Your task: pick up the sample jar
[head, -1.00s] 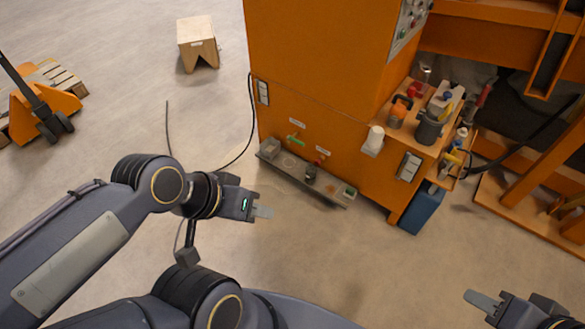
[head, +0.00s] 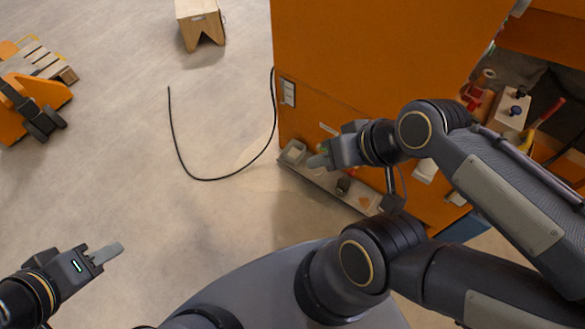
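A low grey shelf (head: 325,182) runs along the foot of the orange cabinet. A small dark jar (head: 343,185) stands on it, perhaps the sample jar; its details are too small to be sure. My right gripper (head: 319,160) reaches in from the right and appears over the shelf, left of and above the dark jar in the picture. Its fingers overlap from this angle, so their gap is hidden, and nothing is seen held. My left gripper (head: 106,253) is low at the left over bare floor, far from the shelf, with its fingers also seen edge-on.
The orange cabinet (head: 370,70) rises behind the shelf. A pale open box (head: 293,151) sits at the shelf's left end. A black cable (head: 205,179) loops over the floor. A wooden stool (head: 201,22) and an orange pallet truck (head: 30,105) stand farther back. My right arm hides much of the right side.

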